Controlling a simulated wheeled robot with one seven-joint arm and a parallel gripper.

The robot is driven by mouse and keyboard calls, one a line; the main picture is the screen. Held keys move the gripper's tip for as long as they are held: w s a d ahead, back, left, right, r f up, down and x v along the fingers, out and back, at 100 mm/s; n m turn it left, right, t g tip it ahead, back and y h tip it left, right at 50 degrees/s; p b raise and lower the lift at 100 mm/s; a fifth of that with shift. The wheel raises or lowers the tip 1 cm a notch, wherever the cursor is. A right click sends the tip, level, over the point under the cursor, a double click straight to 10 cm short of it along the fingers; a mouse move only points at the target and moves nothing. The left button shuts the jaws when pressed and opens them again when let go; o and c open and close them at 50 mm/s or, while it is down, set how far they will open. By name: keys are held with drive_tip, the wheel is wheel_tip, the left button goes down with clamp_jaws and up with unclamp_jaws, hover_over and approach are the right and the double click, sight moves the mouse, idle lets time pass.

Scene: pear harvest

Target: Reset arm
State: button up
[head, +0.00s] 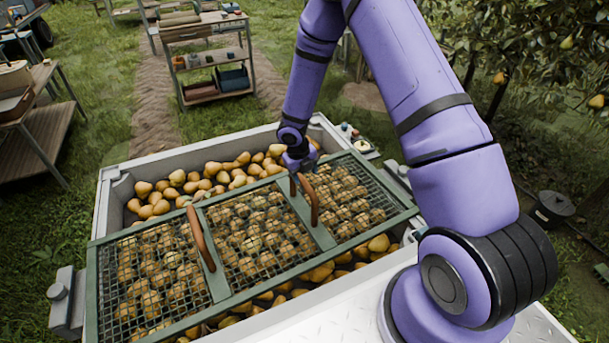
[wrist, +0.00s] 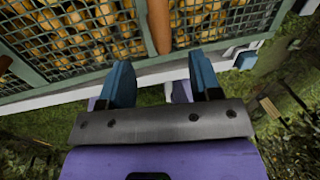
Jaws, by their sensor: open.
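My arm reaches over a large pale crate (head: 113,200) of yellow-brown pears. My gripper (head: 294,162) is at the far side of a green-framed mesh cover (head: 318,233), close to its far-right brown handle (head: 313,203); its fingers are hard to make out there. In the wrist view my gripper (wrist: 160,72) has two blue fingers spread apart with nothing between them. A brown handle (wrist: 158,25) stands beyond the fingertips, and I see no contact. The cover lies across the crate, with pears showing under the mesh and beside it.
A second brown handle (head: 200,240) is on the cover's left part. A shelf rack (head: 213,62) stands behind the crate, and a wooden bench (head: 42,120) stands at left. A pear tree (head: 560,70) and a dark pot (head: 552,208) are at right. Grass between them is open.

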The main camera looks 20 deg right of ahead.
idle(0.3)
drive_tip(key=s+d+r+m+t+h, duration=0.1)
drive_tip(key=s+r+m, duration=0.3)
drive_tip(key=r+m, duration=0.85)
drive_tip(key=s+d+r+m+t, duration=0.15)
drive_tip(key=s+r+m, duration=0.3)
drive_tip(key=r, duration=1.45)
drive_tip(key=s+a+r+m+t+y, duration=0.1)
drive_tip(key=s+r+m, duration=0.6)
drive_tip(key=s+m, duration=0.3)
drive_tip(key=s+a+r+m+t+y, duration=0.1)
drive_tip(key=s+r+m, duration=0.6)
drive_tip(key=s, duration=0.8)
drive_tip(key=a+m+y, duration=0.1)
drive_tip(key=m, duration=0.2)
drive_tip(key=shift+r, duration=0.15)
drive_tip(key=shift+w+t, duration=0.1)
drive_tip(key=shift+t, duration=0.15)
